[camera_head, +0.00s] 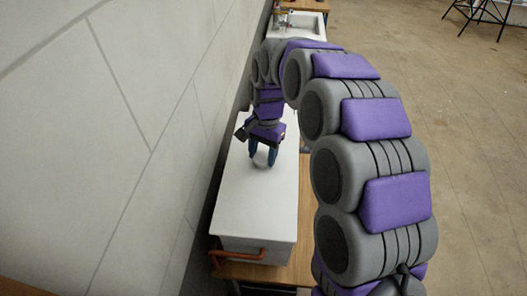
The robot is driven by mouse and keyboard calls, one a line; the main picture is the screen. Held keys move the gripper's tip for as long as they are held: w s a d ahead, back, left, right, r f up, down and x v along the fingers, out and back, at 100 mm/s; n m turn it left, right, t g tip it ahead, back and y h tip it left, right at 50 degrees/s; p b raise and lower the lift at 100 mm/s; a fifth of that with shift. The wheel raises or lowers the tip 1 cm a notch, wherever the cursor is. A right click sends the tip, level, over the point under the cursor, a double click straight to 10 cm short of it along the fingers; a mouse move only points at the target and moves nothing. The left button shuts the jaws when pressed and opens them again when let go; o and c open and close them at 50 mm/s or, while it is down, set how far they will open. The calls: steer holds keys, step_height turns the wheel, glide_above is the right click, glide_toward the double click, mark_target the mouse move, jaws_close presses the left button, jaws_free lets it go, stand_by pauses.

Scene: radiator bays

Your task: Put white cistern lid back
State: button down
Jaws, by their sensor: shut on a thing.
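The white cistern lid (255,205) is the long flat white slab on top of the box-shaped cistern (255,248) beside the wall. My gripper (262,160) points down at the middle of the lid, with its blue fingertips close together at the lid's upper face. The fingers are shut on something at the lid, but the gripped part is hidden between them. The lid looks level and lined up with the cistern at its near end. Its far end is partly hidden behind my arm.
A pale tiled wall (110,130) runs close along the left. A copper pipe (238,255) bends at the cistern's near end, above a wooden surface (306,230). A white sink (300,24) stands beyond. A dark-legged stool (482,14) is at far right; the floor between is clear.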

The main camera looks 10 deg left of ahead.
steer(key=shift+d+f, duration=0.1)
steer(key=shift+d, duration=0.7)
steer(key=shift+a+f, duration=0.3)
steer(key=shift+a, duration=0.1)
steer(key=c, duration=0.6)
jaws_free()
steer(key=shift+a, duration=0.2)
steer(key=shift+c, duration=0.2)
steer(key=o, duration=0.3)
steer(key=shift+d, duration=0.45)
step_height(320, 180, up, 17)
steer(key=w+p, duration=0.2)
steer(key=w, duration=0.1)
steer(key=s+d+f+n+b, duration=0.1)
steer(key=s+d+f+n, duration=0.1)
steer(key=s+d, duration=1.3)
steer(key=s+d+f+n, duration=0.1)
steer(key=s+d+f, duration=0.2)
steer(key=s, duration=0.6)
steer(key=s+d+f+n+b, duration=0.1)
steer(key=s+d+f, duration=0.3)
steer(key=s, duration=0.6)
steer(key=shift+s+d+f, duration=0.15)
steer(key=shift+d+f, duration=0.1)
steer(key=shift+f, duration=0.7)
